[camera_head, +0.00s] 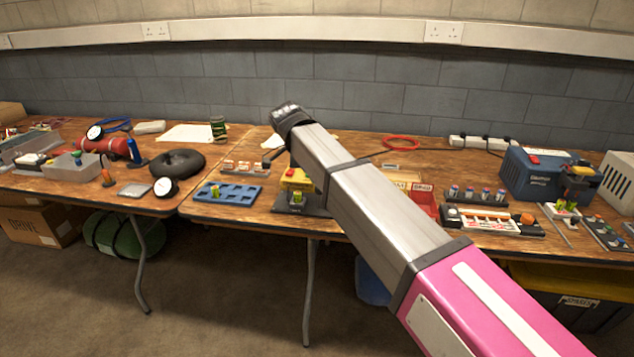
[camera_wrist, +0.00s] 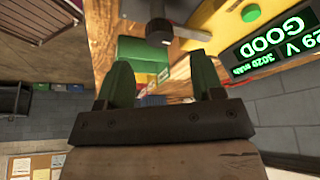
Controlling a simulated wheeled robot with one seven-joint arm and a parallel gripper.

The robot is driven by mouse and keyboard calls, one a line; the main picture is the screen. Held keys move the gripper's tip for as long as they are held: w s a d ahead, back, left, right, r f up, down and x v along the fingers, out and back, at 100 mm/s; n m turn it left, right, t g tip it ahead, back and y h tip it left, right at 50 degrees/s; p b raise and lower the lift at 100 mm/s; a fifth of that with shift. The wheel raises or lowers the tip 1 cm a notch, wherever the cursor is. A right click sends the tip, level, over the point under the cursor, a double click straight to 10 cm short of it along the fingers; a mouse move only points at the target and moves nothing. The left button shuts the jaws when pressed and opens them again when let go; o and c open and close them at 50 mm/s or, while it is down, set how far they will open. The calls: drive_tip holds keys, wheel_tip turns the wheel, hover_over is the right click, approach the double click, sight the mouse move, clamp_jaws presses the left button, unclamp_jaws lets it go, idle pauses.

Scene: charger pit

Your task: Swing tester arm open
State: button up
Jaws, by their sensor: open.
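The tester (camera_head: 299,179) is a yellow unit with a dark base on the right table, partly behind my arm in the head view. A green battery (camera_head: 296,198) stands upright at its front. In the wrist view the tester's display (camera_wrist: 275,50) is lit and reads GOOD and 3020 mAh. A dark rod with a round end (camera_wrist: 160,32), possibly the tester arm, shows just beyond my fingertips. My gripper (camera_wrist: 162,78) has its green fingers apart. Nothing is visibly clamped between them. A green and yellow shape (camera_wrist: 138,50), likely the battery, shows behind them.
A blue tray (camera_head: 227,193) with a battery lies left of the tester. A red bin (camera_head: 423,197) and a battery rack (camera_head: 476,196) stand to the right, then a blue charger box (camera_head: 535,174).

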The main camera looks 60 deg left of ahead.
drive_tip(key=shift+v, duration=2.7)
